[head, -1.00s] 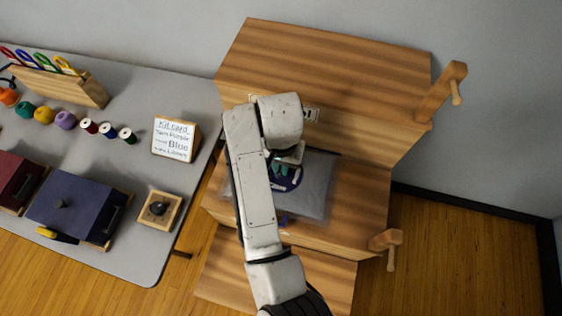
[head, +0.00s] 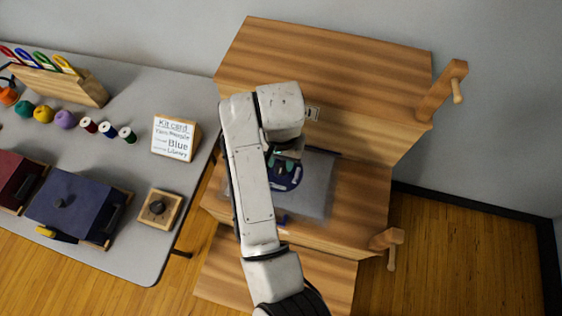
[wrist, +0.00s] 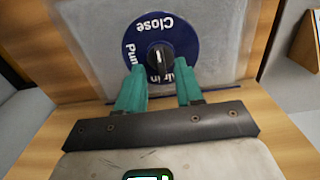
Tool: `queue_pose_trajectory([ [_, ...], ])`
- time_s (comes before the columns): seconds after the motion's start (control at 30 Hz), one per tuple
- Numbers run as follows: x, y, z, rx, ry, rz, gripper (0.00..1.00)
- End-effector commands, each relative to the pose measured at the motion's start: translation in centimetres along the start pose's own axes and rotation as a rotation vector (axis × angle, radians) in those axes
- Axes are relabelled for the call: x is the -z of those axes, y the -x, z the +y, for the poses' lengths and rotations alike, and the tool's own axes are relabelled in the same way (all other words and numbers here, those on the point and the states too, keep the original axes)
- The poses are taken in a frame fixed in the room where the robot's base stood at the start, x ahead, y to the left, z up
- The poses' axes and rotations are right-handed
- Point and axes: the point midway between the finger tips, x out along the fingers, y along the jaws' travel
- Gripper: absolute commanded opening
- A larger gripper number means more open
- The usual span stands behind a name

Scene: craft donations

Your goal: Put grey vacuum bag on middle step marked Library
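The grey vacuum bag (head: 317,185) lies flat on the middle step (head: 362,200) of the wooden stepped stand. It also fills the top of the wrist view (wrist: 215,40). Its round blue valve disc (head: 292,176) reads "Close", "Air in" and a partly hidden "Pum…" in the wrist view, with a black knob (wrist: 160,57) at its centre. My gripper (wrist: 159,68) is over the disc, its teal fingers apart on either side of the knob; I cannot tell if they touch it. My arm hides the bag's left part.
Wooden posts with pegs (head: 388,242) stand at the stand's right edge. The top step (head: 330,65) is bare.

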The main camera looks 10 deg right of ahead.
Motion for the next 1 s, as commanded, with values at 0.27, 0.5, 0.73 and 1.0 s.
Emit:
queue_pose_trajectory([
  [0.27, 0.0, 6.3, -0.1, 0.005, -0.002, 0.001, 0.36],
  [0.5, 0.0, 9.3, -0.1, 0.003, -0.001, 0.000, 0.36],
  [0.73, 0.0, 9.8, 0.0, 0.000, 0.000, 0.000, 0.36],
  [1.0, 0.0, 9.7, 0.0, 0.000, 0.000, 0.000, 0.36],
])
